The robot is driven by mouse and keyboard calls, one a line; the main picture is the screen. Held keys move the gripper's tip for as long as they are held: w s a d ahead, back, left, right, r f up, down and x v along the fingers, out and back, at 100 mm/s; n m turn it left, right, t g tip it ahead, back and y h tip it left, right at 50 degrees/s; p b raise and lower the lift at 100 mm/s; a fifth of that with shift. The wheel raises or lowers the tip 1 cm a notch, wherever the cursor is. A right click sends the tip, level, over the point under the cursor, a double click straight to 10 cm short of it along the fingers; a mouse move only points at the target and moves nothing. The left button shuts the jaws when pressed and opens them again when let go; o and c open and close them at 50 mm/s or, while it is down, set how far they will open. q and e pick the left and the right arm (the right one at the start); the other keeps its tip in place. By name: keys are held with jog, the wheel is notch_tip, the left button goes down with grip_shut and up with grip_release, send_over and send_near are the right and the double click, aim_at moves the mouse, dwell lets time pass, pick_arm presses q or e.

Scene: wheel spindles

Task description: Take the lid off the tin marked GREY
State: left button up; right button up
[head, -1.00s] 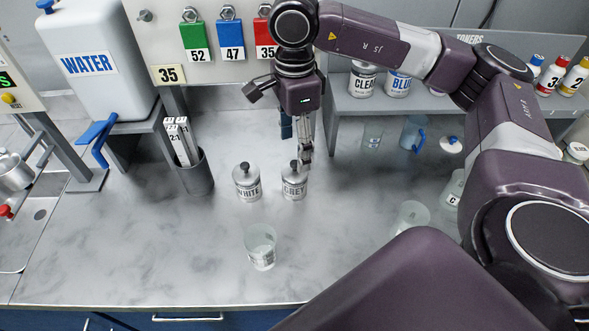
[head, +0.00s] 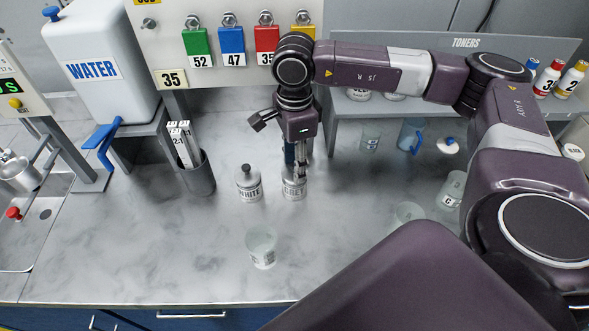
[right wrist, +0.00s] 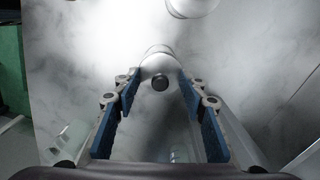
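The tin marked GREY (head: 293,191) stands upright on the bench, right of the tin marked WHITE (head: 248,186). Its lid and dark knob are mostly hidden by my gripper in the head view. My right gripper (head: 296,168) points down over the GREY tin. In the right wrist view the lid knob (right wrist: 160,83) lies between the two blue-padded fingers of my right gripper (right wrist: 159,92), with a gap on each side. The fingers are open and hold nothing. My left gripper is not in view.
A glass beaker (head: 262,248) stands in front of the tins. A dark holder (head: 196,178) with strips is at left, near the WATER container (head: 100,75). More glassware, including a blue-handled jug (head: 410,137), stands at right by the TONERS shelf (head: 440,107). The front bench is mostly clear.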

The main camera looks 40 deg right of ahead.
jog(key=shift+f, duration=0.15)
jog(key=c, duration=0.8)
jog(key=shift+o, duration=0.2)
